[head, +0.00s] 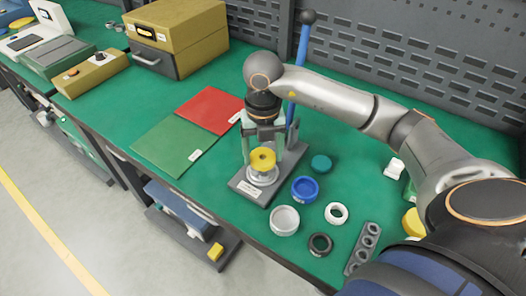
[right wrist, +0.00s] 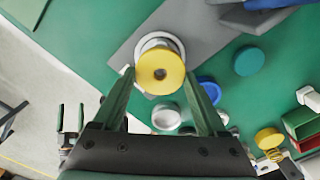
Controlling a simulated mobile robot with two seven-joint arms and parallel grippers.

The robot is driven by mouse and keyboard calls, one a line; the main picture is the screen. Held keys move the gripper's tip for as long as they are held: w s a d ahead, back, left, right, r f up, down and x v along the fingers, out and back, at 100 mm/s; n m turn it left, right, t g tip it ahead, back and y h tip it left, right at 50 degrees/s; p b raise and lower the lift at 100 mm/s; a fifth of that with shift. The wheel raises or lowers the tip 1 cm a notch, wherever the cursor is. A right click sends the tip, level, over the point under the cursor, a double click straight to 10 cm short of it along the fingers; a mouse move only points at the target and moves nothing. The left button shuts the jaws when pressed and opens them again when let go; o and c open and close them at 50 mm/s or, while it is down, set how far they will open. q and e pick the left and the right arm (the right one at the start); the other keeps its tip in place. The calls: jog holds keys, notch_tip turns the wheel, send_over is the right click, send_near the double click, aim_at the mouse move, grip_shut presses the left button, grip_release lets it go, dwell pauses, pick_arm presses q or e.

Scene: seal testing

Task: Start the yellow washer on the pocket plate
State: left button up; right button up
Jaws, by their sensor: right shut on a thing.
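My right gripper (head: 263,147) is shut on the yellow washer (head: 262,160), a thick ring with a small centre hole. In the right wrist view the washer (right wrist: 160,70) sits between the fingertips (right wrist: 160,75). It is over a pale round seat on the grey press base (head: 250,189), which has a white label. I cannot tell whether the washer touches the seat. A dark grey plate with several round pockets (head: 363,249) lies near the front edge; I cannot tell which of the two is the pocket plate. My left gripper is not in view.
A blue lever (head: 299,75) rises behind the press. A blue cup (head: 305,189), teal disc (head: 321,162), pale cup (head: 285,220), white ring (head: 336,213) and black ring (head: 320,244) lie to its right. Red (head: 210,109) and green (head: 172,146) mats lie left.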

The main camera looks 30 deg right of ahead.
aim_at(263, 158)
jog(key=shift+f, duration=0.15)
jog(key=o, duration=0.9)
jog(key=shift+c, duration=0.2)
jog(key=shift+o, duration=0.2)
notch_tip(263, 158, up, 4)
jog(key=p, duration=0.3)
jog(key=shift+r+p, duration=1.15)
jog(key=shift+r, duration=0.4)
jog(key=shift+f, duration=0.1)
